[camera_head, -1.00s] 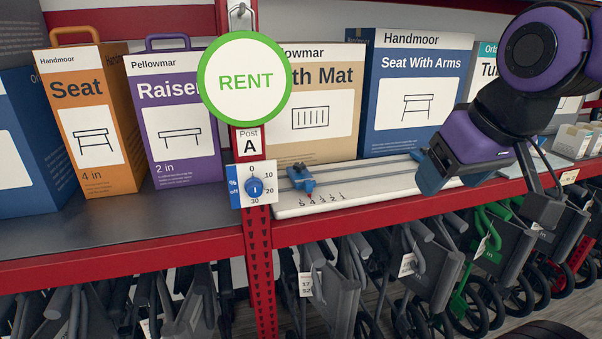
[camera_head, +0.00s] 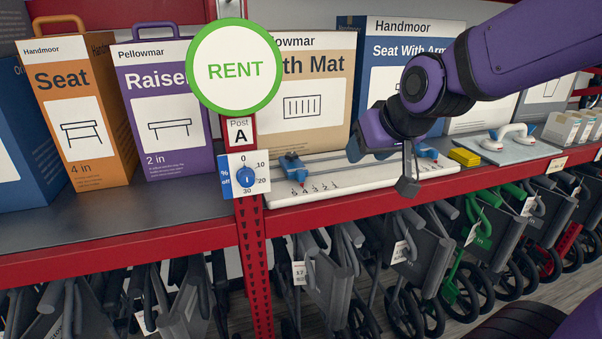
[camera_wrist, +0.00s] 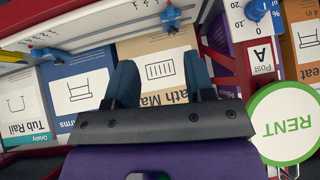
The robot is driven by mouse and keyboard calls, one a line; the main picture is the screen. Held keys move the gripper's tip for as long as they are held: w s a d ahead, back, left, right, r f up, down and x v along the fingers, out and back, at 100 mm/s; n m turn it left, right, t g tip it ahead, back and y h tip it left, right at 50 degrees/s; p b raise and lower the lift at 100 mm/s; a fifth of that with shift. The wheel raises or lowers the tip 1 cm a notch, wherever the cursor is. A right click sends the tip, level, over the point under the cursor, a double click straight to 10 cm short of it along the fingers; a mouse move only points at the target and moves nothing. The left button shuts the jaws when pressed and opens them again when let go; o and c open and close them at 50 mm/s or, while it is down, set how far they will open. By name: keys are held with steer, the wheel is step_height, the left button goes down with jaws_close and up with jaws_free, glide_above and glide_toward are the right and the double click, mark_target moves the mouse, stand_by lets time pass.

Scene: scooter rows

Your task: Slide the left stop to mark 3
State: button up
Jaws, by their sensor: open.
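The left stop (camera_head: 293,167) is a small blue slider on the twin rails of a white board (camera_head: 375,181), at the rails' left end. It sits above the left end of the printed numbers, near 5 and 4; the exact mark is unclear. It also shows in the wrist view (camera_wrist: 170,18), upside down. A second blue stop (camera_head: 428,152) is at the right end of the rails. My gripper (camera_head: 358,149) is over the board, right of the left stop and apart from it. In the wrist view its two blue fingers (camera_wrist: 163,82) are spread with nothing between them.
A red post with a blue dial (camera_head: 246,176) and a round RENT sign (camera_head: 234,67) stands left of the board. Boxes, including a tan one (camera_head: 303,95), line the back. A yellow block (camera_head: 464,157) and a white handled plate (camera_head: 508,145) lie right.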

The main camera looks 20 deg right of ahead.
steer(key=w+a+f+t, duration=0.2)
steer(key=w+f, duration=0.4)
steer(key=w, duration=0.3)
steer(key=t+h, duration=0.1)
steer(key=t, duration=0.2)
glide_toward(301, 172)
steer(key=x, duration=0.9)
steer(key=shift+w+f, duration=0.25)
steer(key=shift+w, duration=0.05)
steer(key=shift+c, duration=0.5)
